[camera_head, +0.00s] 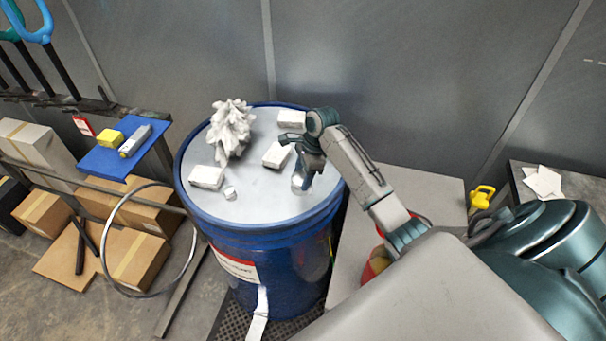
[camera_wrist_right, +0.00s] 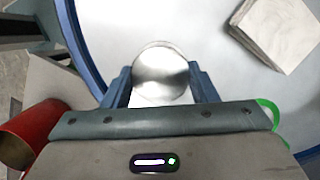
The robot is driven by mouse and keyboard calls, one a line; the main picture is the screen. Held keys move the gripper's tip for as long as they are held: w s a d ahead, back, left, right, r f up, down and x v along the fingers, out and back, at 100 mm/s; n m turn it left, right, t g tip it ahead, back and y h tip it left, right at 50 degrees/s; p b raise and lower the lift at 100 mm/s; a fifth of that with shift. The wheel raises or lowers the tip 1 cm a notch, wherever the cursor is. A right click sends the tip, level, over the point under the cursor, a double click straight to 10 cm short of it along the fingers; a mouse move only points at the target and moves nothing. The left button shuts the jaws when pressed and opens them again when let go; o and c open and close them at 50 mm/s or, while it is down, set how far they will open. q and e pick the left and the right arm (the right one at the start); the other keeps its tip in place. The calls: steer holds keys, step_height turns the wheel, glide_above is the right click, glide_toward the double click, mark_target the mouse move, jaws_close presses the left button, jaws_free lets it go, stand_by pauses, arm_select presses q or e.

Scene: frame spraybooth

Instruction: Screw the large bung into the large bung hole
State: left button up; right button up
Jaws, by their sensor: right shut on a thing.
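The large blue drum (camera_head: 262,262) stands upright with a pale grey lid (camera_head: 268,205). My right gripper (camera_head: 305,180) reaches down over the right part of the lid. In the right wrist view, my right gripper (camera_wrist_right: 162,88) is shut on a round, shiny metal bung (camera_wrist_right: 160,68), one finger on each side. The bung is low, at or just above the lid; I cannot tell whether it sits in a hole. The large bung hole is not visible. My left gripper is not in view.
A crumpled white rag (camera_head: 231,128) and white folded pads (camera_head: 207,177), (camera_head: 276,155), (camera_head: 291,120) lie on the lid. A red can (camera_wrist_right: 33,130) stands beside the drum. A blue shelf (camera_head: 112,160) is left.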

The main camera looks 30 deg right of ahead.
steer(key=m, duration=0.2)
steer(key=m+t, duration=0.1)
steer(key=m, duration=0.1)
steer(key=shift+s+a+f+m, duration=0.15)
steer(key=shift+f+m, duration=0.05)
steer(key=shift+m, duration=0.1)
steer(key=m, duration=0.2)
steer(key=m+h, duration=0.1)
steer(key=m, duration=0.1)
steer(key=shift+m+t+h, duration=0.3)
steer(key=shift+s+f, duration=0.1)
steer(key=o, duration=1)
steer(key=shift+c, duration=0.2)
